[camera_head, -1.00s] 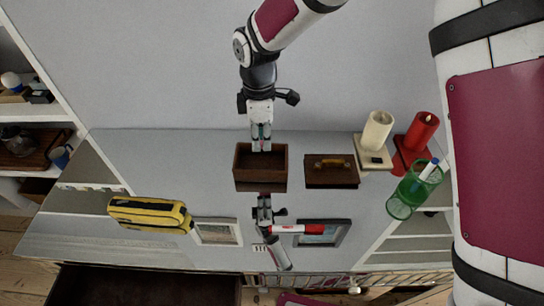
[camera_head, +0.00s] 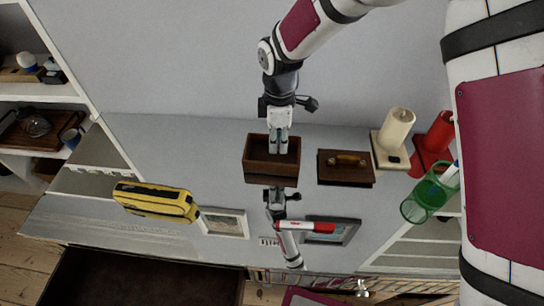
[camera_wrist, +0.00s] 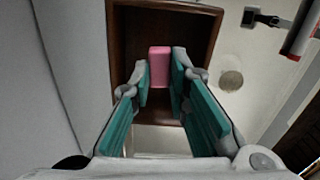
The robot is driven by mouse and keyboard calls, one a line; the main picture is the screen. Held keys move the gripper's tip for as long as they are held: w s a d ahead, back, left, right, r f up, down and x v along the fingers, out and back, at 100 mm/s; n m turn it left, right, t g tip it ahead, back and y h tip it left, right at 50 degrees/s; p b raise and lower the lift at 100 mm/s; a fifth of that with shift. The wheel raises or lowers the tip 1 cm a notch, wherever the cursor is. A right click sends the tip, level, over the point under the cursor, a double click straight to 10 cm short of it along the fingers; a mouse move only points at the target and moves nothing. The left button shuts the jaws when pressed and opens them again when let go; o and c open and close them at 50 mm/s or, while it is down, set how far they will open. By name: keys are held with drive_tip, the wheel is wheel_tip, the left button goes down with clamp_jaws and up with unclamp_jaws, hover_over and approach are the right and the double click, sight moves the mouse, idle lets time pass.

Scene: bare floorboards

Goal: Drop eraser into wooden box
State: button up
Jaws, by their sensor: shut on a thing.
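The open wooden box (camera_head: 258,170) is dark brown and stands on a glossy surface in the head view. My gripper (camera_head: 278,150) points down at its opening, with the fingertips at or just inside the rim; the exact depth is hard to tell. In the wrist view, the pink eraser (camera_wrist: 160,66) sits between the green-padded fingertips of my gripper (camera_wrist: 160,75), which is shut on it. The box wall (camera_wrist: 205,35) frames the eraser there. The eraser is hidden by the fingers in the head view.
A wooden lid with a handle (camera_head: 345,170) lies just right of the box. A yellow case (camera_head: 155,201) and a red-white marker (camera_head: 306,227) lie nearer.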

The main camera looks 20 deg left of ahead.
drive_tip(key=o, duration=0.9)
drive_tip(key=shift+r, duration=0.1)
drive_tip(key=shift+r, duration=5.9)
